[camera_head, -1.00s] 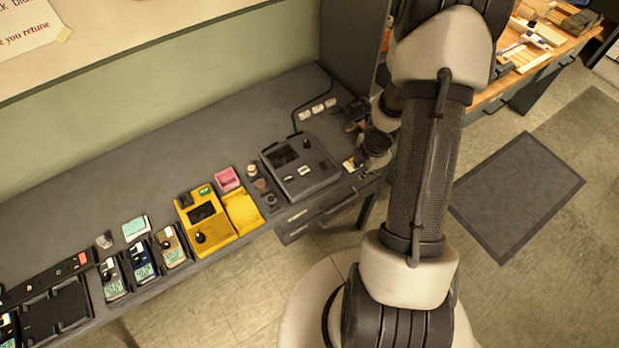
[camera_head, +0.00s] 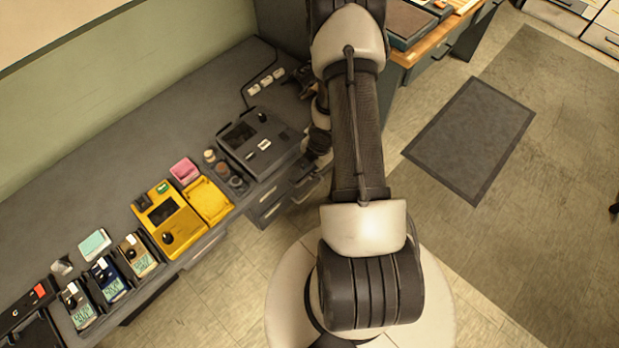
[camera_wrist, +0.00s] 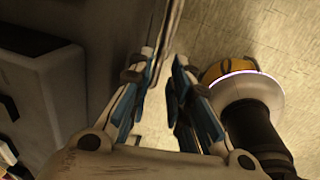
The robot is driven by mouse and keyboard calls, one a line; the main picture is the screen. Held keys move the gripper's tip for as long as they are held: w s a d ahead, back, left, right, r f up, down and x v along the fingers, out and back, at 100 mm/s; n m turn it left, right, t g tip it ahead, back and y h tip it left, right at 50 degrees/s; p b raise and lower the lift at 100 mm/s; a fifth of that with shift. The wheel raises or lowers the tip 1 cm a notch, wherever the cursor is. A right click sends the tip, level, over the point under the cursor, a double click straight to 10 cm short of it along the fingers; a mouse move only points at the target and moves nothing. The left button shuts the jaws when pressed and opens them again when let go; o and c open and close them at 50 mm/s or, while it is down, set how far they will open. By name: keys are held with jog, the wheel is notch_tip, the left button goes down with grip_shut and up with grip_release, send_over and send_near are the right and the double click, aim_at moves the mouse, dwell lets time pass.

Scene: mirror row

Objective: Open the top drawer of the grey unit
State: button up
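The grey unit shows in the head view as drawer fronts (camera_head: 270,206) under the desk, just left of my arm. Its top drawer (camera_head: 308,186) is partly hidden by my arm, and I cannot tell whether it is closed. In the wrist view a grey cabinet (camera_wrist: 42,75) with dark handles stands at the left, apart from my gripper. My gripper (camera_wrist: 164,72) has its two blue-padded fingers apart, with a gap between them and nothing clearly held. A thin upright edge shows beyond the left finger.
The grey desk (camera_head: 150,120) carries a dark device (camera_head: 262,140), a yellow case (camera_head: 172,222) and several meters. A dark mat (camera_head: 470,138) lies on the floor at the right. A wood-topped bench (camera_head: 432,47) stands at the back. The floor to the right is mostly clear.

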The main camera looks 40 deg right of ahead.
jog(key=shift+w+f+b, duration=0.25)
jog(key=shift+f+b, duration=0.25)
jog(key=shift+f, duration=0.65)
jog(key=shift+w+f+b, duration=0.2)
jog(key=shift+f+b, duration=0.25)
jog(key=shift+f, duration=0.7)
grip_shut()
